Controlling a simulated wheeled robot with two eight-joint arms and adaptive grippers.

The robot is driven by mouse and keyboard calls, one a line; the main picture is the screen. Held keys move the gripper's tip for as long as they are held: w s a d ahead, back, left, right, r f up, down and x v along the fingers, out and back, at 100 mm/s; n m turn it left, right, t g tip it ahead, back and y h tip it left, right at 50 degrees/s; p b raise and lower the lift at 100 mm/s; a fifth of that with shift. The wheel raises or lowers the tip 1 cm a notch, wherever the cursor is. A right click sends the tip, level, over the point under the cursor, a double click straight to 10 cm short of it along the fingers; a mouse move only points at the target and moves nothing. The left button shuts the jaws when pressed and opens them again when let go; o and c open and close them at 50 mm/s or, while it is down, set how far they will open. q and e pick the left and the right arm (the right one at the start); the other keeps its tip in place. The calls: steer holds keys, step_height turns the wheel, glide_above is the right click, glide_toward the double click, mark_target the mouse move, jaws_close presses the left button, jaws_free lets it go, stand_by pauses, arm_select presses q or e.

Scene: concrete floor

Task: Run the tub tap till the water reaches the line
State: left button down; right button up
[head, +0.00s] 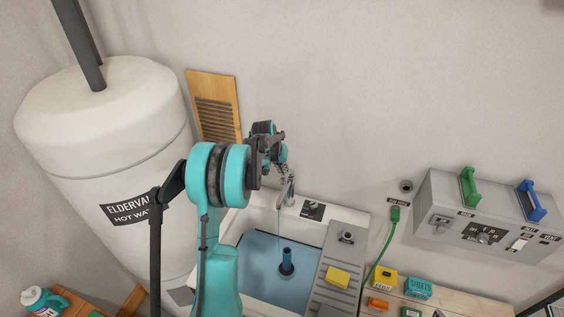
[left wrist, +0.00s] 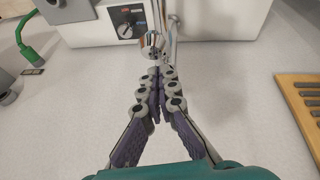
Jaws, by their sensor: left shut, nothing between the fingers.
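The tub (head: 255,216) is white and holds blue water (head: 258,262). A dark blue upright tube (head: 287,258) stands in the water. The chrome tap (head: 290,196) is at the tub's back edge; its rounded metal end also shows in the left wrist view (left wrist: 152,44). A thin pale streak below the tap looks like running water. My left gripper (head: 283,178) is shut and empty, its fingertips (left wrist: 158,72) right by the tap; I cannot tell whether they touch. I cannot make out the fill line. My right gripper is out of view.
A grey ribbed board (head: 339,262) with a yellow sponge (head: 337,277) covers the tub's right side. A green cable (head: 387,240) hangs right of it. A grey control box (head: 480,215) is on the wall. A large white hot-water tank (head: 100,130) stands left.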

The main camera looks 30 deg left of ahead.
arm_select(q)
steer(key=shift+s+d+f, duration=0.1)
steer(key=shift+s+f, duration=0.05)
steer(key=shift+f, duration=0.1)
steer(key=b, duration=0.1)
steer(key=f+t+b, duration=0.1)
steer(key=shift+s+d+f+b, duration=0.1)
steer(key=shift+s+f+b, duration=0.2)
steer(key=shift+s, duration=0.1)
steer(key=shift+s+d+f+b, duration=0.1)
steer(key=shift+s+f+b, duration=0.15)
steer(key=shift+b, duration=0.3)
steer(key=shift+s+r, duration=0.1)
steer(key=shift+r, duration=0.1)
